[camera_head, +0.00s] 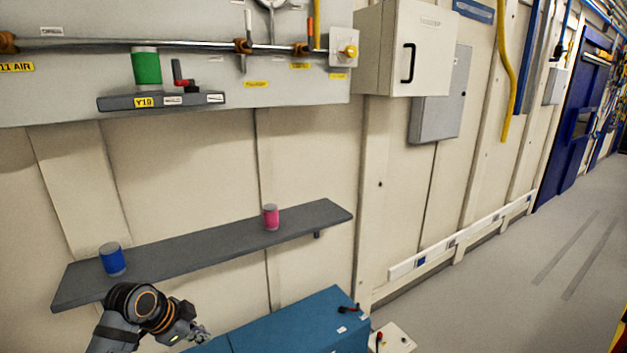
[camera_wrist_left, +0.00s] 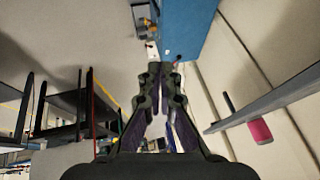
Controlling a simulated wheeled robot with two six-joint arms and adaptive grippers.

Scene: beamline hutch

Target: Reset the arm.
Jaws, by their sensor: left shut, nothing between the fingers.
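My left arm comes in at the bottom left of the head view. Its gripper (camera_head: 203,334) is in front of the grey shelf, low and near the blue cabinet. In the left wrist view the left gripper (camera_wrist_left: 159,72) has its fingers together at the tips, with nothing held. A blue can (camera_head: 112,259) stands on the left part of the shelf (camera_head: 200,243). A pink can (camera_head: 271,217) stands further right on it, and shows in the wrist view (camera_wrist_left: 260,131). My right gripper is in neither view.
A small upper ledge (camera_head: 120,103) holds a green can (camera_head: 146,68) and a red-handled valve. The blue cabinet (camera_head: 300,325) stands below the shelf. A white box (camera_head: 403,45) hangs on the wall. The grey floor (camera_head: 520,285) at the right is clear.

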